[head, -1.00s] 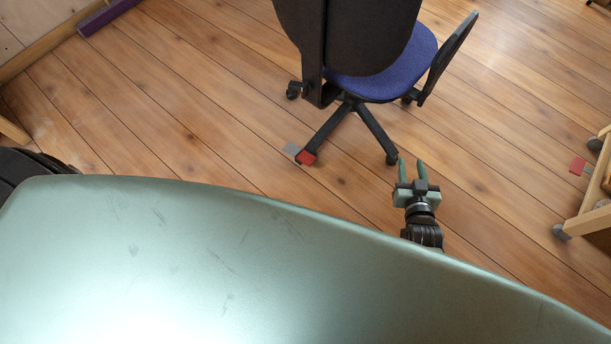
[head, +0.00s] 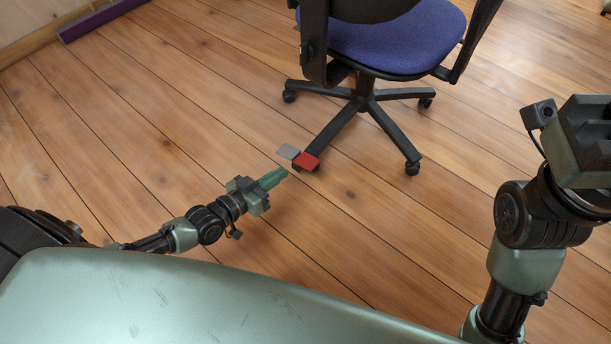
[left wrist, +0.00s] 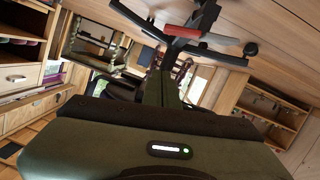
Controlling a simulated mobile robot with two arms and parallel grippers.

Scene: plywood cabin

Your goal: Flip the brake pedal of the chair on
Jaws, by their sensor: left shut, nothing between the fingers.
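The office chair has a blue seat (head: 395,40) and a black star base (head: 362,95) on castors. At the end of its nearest leg are a red pedal (head: 307,161) and, to its left, a grey pedal (head: 288,152). My left gripper (head: 283,174) is shut and empty, its tips just short of the red pedal on its lower left, seemingly apart from it. The left wrist view shows the shut fingers (left wrist: 163,85) pointing towards the red pedal (left wrist: 183,32) and grey pedal (left wrist: 217,40). My right gripper (head: 585,135) is raised at the right edge, its fingers not clear.
Bare plank floor (head: 180,120) surrounds the chair's base. A purple strip (head: 100,20) lies along the wall at the upper left. The left wrist view shows shelves (left wrist: 265,105) and drawers (left wrist: 20,75) at the sides.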

